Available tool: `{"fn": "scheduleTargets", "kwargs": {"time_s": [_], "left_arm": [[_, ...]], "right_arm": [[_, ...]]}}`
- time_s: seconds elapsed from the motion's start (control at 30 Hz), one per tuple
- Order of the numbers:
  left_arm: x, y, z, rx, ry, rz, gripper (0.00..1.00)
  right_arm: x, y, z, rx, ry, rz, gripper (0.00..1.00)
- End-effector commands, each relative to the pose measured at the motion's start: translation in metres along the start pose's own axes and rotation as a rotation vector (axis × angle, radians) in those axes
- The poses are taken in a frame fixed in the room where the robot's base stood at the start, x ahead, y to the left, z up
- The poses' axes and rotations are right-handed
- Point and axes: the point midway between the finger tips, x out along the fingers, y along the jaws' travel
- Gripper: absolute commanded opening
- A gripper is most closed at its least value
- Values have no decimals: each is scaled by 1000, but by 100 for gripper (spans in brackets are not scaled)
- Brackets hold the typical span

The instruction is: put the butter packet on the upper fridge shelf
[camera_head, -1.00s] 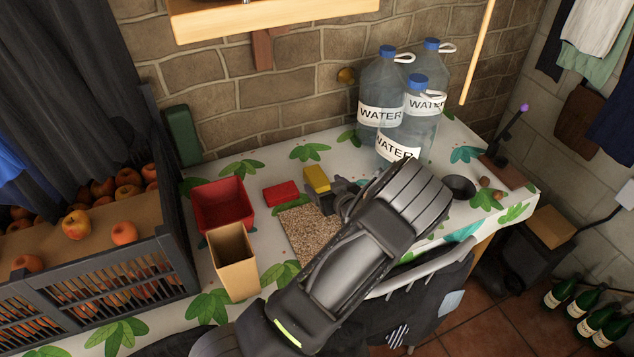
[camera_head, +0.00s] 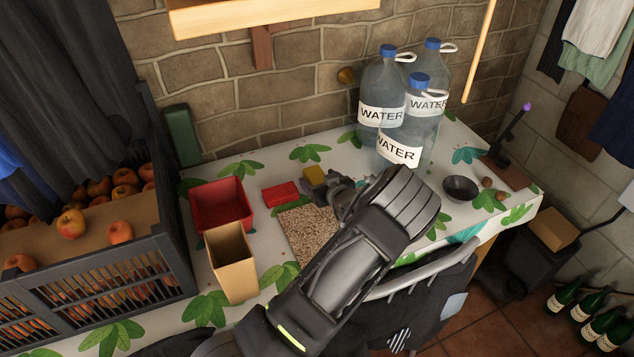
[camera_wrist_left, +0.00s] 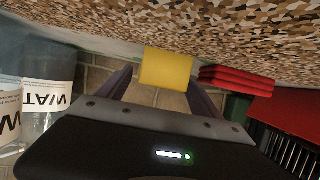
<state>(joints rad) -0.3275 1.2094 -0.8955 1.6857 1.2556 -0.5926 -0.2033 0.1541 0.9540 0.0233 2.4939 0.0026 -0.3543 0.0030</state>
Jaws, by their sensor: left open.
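A small yellow block (camera_head: 314,175), which looks like the butter packet, sits on the counter beside a flat red packet (camera_head: 281,193). My left gripper (camera_head: 329,184) is open, low over the counter, right at the block's near right side and partly covering it. In the left wrist view the yellow block (camera_wrist_left: 166,68) shows between the two spread fingers (camera_wrist_left: 160,88). I cannot tell whether the fingers touch it. No fridge or fridge shelf is in view. My right gripper is not in view.
A speckled board (camera_head: 303,232) lies partly under my left arm. A red bin (camera_head: 222,204) and tan carton (camera_head: 231,262) stand to the left, by an apple crate (camera_head: 170,240). Water bottles (camera_head: 383,100) stand behind the gripper. A dark bowl (camera_head: 460,188) is at right.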

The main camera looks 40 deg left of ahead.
Motion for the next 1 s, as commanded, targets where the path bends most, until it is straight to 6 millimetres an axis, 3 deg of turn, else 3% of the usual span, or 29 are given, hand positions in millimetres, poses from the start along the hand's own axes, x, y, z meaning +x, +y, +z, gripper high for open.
{"fn": "scheduleTargets", "kwargs": {"time_s": [0.17,1.0], "left_arm": [[0,0,0,0,0,0,75],[0,0,0,0,0,0,7]], "right_arm": [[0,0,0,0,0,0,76],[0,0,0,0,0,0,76]]}}
